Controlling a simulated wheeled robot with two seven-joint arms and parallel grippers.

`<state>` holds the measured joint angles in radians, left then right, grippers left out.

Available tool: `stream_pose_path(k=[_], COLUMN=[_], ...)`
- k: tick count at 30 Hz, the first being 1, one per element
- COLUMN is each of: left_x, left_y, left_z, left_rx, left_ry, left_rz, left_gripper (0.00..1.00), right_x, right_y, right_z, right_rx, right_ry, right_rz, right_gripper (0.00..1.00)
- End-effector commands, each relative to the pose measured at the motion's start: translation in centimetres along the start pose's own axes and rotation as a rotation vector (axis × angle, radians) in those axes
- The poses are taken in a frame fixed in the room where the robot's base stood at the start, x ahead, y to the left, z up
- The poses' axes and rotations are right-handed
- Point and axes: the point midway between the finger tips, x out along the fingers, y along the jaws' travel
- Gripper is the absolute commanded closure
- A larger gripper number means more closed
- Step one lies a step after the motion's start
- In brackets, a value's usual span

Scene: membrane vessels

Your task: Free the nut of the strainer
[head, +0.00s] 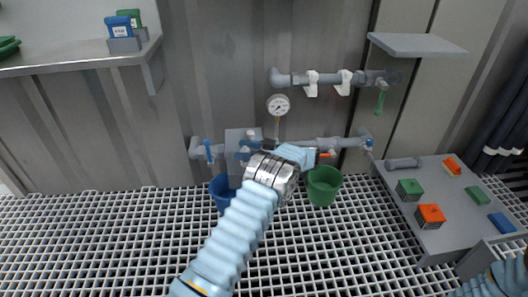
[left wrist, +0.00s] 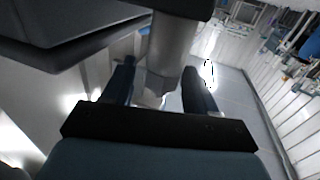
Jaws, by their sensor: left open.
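In the left wrist view a grey cylinder (left wrist: 173,45), apparently the strainer's body, comes down between my fingers. A paler faceted end, apparently its nut (left wrist: 152,92), is at its lower end. My left gripper (left wrist: 160,82) is open, with one finger on each side of this end. Gaps seem to show beside it, but I cannot tell whether either finger touches. In the head view my left gripper (head: 312,157) is at the low pipe and hides the strainer and nut. Only part of my right arm shows at the lower right; its gripper is out of view.
A blue bucket (head: 220,195) and a green bucket (head: 323,186) stand below. A grey table (head: 455,222) with coloured blocks is at right. The grating floor is otherwise open.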

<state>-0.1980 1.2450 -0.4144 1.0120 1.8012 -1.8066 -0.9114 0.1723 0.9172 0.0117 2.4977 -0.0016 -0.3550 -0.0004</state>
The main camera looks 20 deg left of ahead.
Motion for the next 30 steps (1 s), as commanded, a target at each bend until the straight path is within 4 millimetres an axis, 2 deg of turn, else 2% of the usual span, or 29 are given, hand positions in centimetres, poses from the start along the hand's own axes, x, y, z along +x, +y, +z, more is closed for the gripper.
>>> stream_pose_path(k=[7,11,19,30], left_x=[-6.6,-9.4,-11.6,-11.9], left_y=[0.0,0.0,0.0,0.0], left_z=[0.1,0.2,0.1,0.0], left_rx=[-0.002,-0.003,-0.002,0.0], left_ry=[-0.002,-0.001,0.001,0.0], left_rz=[0.003,0.001,-0.003,0.0], left_gripper=[0.43,0.43,0.43,0.43], right_x=[-0.5,-0.4,0.0,0.0], right_y=[-0.2,-0.1,0.0,0.0], right_z=[0.0,0.0,0.0,0.0], right_rx=[0.0,0.0,0.0,0.0], right_ry=[-0.001,-0.001,0.0,0.0], right_rz=[0.0,0.0,0.0,0.0], right_gripper=[0.57,0.57,0.57,0.57])
